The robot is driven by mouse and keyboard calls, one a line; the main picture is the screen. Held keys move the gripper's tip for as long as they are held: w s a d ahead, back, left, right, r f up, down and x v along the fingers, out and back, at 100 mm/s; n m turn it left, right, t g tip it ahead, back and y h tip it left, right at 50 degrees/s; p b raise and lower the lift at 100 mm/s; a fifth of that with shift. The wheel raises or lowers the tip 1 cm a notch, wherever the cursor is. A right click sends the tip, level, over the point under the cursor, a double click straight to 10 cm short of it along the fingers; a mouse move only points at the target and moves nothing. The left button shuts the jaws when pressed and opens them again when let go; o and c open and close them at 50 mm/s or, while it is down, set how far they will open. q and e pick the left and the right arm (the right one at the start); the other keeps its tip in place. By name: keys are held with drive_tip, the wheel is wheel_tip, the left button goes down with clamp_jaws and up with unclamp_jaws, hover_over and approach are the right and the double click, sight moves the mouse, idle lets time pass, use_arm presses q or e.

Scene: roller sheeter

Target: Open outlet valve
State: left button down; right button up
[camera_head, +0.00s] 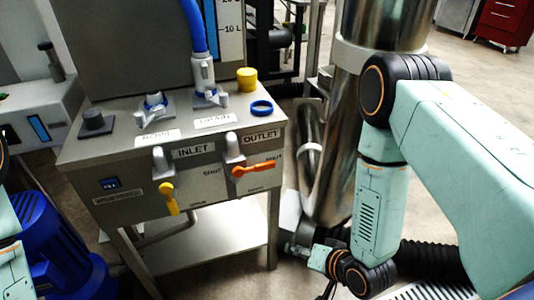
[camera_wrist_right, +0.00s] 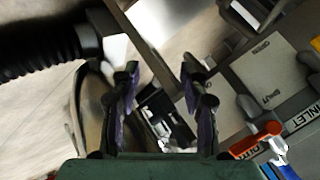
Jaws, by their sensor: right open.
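The orange outlet valve handle (camera_head: 254,169) is on the front panel of the steel cabinet, below the OUTLET label. It lies nearly level, its end towards the right-hand SHUT mark. In the right wrist view an orange-red handle (camera_wrist_right: 257,140) shows at the lower right, outside the fingers. My right gripper (camera_wrist_right: 162,95) is open, with nothing between its fingers. In the head view my right wrist is low, to the right of the cabinet and apart from the handle; its fingers are hard to make out there. My left gripper is out of view.
The yellow inlet handle (camera_head: 168,196) hangs down on the panel's left. A blue ring (camera_head: 262,107) and a yellow cap (camera_head: 247,79) are on the cabinet top. A shiny steel column (camera_head: 345,110) stands right of the cabinet. A black corrugated hose (camera_head: 428,258) lies on the floor.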

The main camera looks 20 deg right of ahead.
drive_tip(key=w+r+m+t+y+p, duration=0.2)
drive_tip(key=w+r+m+t, duration=0.15)
drive_tip(key=w+r, duration=0.45)
drive_tip(key=m+t+y, duration=0.2)
drive_tip(key=m+t, duration=0.2)
approach(267, 168)
drive_tip(key=w, duration=0.3)
drive_tip(key=shift+w+a+n, duration=0.25)
drive_tip(key=shift+w+a, duration=0.2)
drive_tip(key=shift+a, duration=0.3)
drive_tip(key=b+x, duration=0.1)
drive_tip(key=x, duration=0.4)
drive_tip(key=shift+b, duration=0.4)
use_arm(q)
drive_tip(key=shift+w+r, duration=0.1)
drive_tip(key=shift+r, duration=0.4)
use_arm(e)
drive_tip(key=shift+x, duration=0.75)
clamp_jaws()
